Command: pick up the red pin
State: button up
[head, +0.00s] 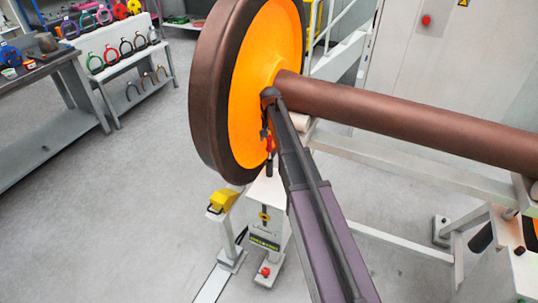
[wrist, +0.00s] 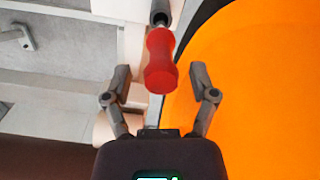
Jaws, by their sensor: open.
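The red pin (wrist: 161,65) has a rounded red handle and a thin metal shank running into a dark socket at the top of the wrist view. In the head view it is a small red piece (head: 270,144) in front of the lower part of the orange wheel face. My gripper (wrist: 159,75) is open, one finger on each side of the red handle. Gaps show between both fingers and the handle. In the head view my gripper is small and partly hidden by my own arm, so its exact contact there cannot be told.
The large wheel (head: 222,95), orange-faced with a brown rim, stands close beside my gripper. A brown axle (head: 400,112) runs right from it. A white stand (head: 268,215) and a yellow-topped post (head: 222,201) are below. Open floor (head: 110,220) lies left.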

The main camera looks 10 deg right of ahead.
aim_at(270, 144)
jog(key=shift+a+f+b, duration=0.15)
jog(key=shift+f+b, duration=1.05)
jog(key=shift+f, duration=0.3)
jog(key=shift+c, duration=0.2)
grip_shut()
